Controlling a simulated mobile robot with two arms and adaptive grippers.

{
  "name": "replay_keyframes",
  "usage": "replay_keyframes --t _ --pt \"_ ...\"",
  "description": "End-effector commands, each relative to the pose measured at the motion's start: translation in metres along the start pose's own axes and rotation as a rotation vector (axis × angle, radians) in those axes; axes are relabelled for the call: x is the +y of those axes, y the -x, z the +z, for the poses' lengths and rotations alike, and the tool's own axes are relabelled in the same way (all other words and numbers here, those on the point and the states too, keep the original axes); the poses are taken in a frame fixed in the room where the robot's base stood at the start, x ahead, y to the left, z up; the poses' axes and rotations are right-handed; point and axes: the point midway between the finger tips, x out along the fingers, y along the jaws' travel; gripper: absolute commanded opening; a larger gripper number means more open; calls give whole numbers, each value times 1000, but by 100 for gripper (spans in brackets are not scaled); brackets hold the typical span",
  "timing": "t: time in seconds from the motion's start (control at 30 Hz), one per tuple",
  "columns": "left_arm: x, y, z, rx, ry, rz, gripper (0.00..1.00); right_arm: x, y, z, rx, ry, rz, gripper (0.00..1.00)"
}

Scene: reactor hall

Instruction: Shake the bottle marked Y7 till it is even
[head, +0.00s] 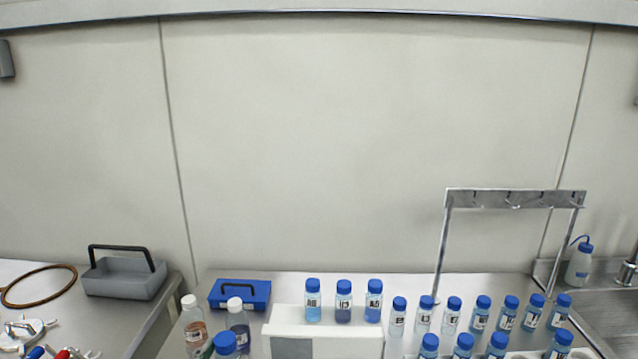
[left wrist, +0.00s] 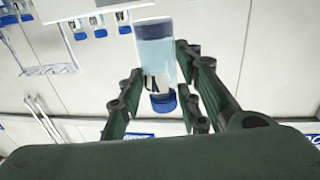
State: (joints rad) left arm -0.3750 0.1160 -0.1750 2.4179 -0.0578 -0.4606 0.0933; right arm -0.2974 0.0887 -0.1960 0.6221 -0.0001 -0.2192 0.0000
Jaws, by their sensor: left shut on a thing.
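In the left wrist view my left gripper (left wrist: 160,75) is shut on a bottle (left wrist: 156,60) with a blue cap (left wrist: 163,102). The picture is turned over there, so the cap points down in it, as do the caps of the bottles behind. The liquid is pale blue, with a distinct dark blue layer (left wrist: 153,29) at the end away from the cap. The label is partly seen edge-on and I cannot read it. The left gripper does not show in the head view. My right gripper is in neither view.
Three blue-capped bottles (head: 343,301) stand on a white stand (head: 325,318). Several more bottles (head: 480,314) stand in rows to the right, before a metal hook frame (head: 515,198). A blue box (head: 240,293), clear bottles (head: 238,325) and a grey caddy (head: 124,278) are left.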

Motion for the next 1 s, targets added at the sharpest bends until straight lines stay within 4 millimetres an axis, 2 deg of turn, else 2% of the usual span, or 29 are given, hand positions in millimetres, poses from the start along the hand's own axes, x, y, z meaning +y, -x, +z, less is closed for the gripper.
replay_keyframes --t 0.03,0.1,0.3,0.7,0.87,1.0 --pt "-8 7 11 -6 8 -48 5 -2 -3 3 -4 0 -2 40" --pt "-17 15 20 -5 7 -99 5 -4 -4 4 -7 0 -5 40" --pt "-31 27 29 0 2 -174 5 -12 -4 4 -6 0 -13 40" --pt "-32 28 -16 1 0 -181 5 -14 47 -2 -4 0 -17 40" --pt "-32 28 -7 0 0 -180 5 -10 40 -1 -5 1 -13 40" --pt "-32 28 13 -1 1 -180 5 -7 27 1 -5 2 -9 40"
